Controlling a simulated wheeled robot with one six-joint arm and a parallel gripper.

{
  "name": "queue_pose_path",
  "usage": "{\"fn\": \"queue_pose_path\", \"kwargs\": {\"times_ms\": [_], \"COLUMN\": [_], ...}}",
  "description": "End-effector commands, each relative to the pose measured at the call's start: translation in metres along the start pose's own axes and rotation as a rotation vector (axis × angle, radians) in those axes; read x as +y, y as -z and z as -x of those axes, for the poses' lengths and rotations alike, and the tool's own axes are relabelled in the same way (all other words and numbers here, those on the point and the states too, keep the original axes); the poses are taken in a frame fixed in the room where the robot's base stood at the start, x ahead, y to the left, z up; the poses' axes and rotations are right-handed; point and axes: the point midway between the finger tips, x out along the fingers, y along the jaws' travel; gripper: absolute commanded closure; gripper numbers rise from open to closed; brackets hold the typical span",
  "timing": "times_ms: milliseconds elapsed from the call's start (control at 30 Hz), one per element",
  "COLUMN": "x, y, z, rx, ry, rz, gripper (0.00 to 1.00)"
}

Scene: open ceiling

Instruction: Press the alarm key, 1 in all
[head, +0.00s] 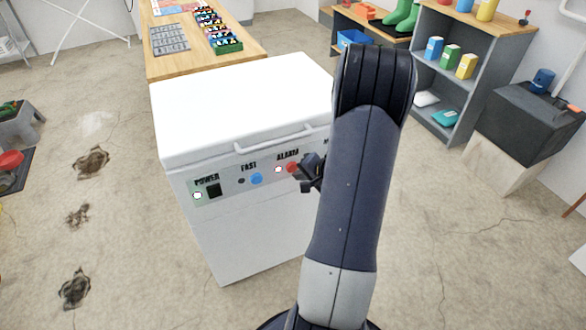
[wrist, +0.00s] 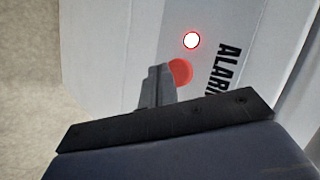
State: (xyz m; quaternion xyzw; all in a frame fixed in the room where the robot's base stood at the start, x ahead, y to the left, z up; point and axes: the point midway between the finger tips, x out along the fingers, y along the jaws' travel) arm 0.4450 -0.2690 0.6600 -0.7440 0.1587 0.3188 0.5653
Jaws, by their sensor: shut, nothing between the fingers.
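The white chest freezer (head: 245,101) has a front panel with labels POWER, FAST and ALARM. The red round alarm key (head: 292,168) sits under the ALARM label, and a lit white lamp with a red rim (head: 278,170) is just left of it. My gripper (head: 304,172) is shut and empty, right at the alarm key. In the wrist view the shut fingertips (wrist: 158,75) overlap the left part of the red alarm key (wrist: 181,72). Whether they touch it cannot be told. The lit lamp (wrist: 191,40) shows above the key, beside the ALARM lettering.
A blue FAST key (head: 257,179) and a black POWER switch (head: 214,191) are further left on the panel. The freezer lid handle (head: 275,139) juts out above the keys. A wooden table (head: 190,63) stands behind, and a grey shelf (head: 470,50) stands at right.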

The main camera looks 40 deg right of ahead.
Motion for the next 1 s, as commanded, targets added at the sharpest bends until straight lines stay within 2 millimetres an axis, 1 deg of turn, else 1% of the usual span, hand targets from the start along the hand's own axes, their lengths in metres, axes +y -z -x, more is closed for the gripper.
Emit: {"fn": "queue_pose_path", "kwargs": {"times_ms": [267,1000], "x": [-0.0031,-0.0061], "y": [0.004,0.0062], "z": [-0.0063,-0.0088], "rx": [0.001,0.0], "ry": [0.0,0.0], "rz": [0.001,0.0], "gripper": [1.0,1.0]}}
